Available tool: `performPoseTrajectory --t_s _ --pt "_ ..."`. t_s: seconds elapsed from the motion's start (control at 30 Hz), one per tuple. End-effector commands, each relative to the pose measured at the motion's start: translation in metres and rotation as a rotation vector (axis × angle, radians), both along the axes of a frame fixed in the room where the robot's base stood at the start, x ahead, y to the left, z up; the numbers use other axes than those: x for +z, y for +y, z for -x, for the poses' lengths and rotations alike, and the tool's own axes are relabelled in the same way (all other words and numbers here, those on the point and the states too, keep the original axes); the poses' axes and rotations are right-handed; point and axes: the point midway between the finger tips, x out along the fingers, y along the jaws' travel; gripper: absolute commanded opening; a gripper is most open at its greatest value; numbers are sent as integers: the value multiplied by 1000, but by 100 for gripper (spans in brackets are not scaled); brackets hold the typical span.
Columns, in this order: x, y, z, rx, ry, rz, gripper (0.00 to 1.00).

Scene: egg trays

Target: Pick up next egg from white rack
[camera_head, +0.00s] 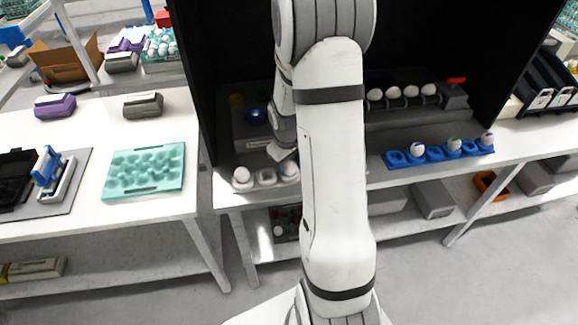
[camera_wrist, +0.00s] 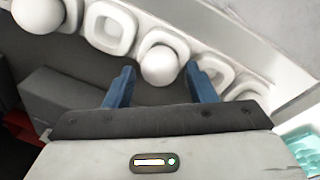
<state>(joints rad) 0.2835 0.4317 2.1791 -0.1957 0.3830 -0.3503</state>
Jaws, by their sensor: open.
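The white rack (camera_head: 265,178) stands near the front edge of the right-hand table, partly hidden by my arm. One white egg (camera_head: 242,175) sits at its left end and another egg (camera_head: 289,168) sits further right. In the wrist view the rack's cups (camera_wrist: 110,28) run diagonally, some of them empty. One egg (camera_wrist: 159,68) shows between the blue fingertips of my gripper (camera_wrist: 160,72), with a gap to each finger; whether the fingers are level with it is unclear. Another egg (camera_wrist: 38,12) is at upper left. My gripper is open.
A blue rack (camera_head: 438,154) with several cups and three eggs stands to the right. A row of white eggs (camera_head: 411,91) lies on a dark holder inside the black enclosure. A teal egg tray (camera_head: 145,186) lies empty on the left table.

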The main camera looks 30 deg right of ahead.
Motion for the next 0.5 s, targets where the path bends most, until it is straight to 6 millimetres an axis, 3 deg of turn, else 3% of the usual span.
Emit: performPoseTrajectory --t_s 0.2,0.43,0.5 --pt "-18 -2 -3 0 0 0 51" --pt "-19 -2 -3 0 -1 0 51" --pt "-19 -2 -3 0 -1 0 46"
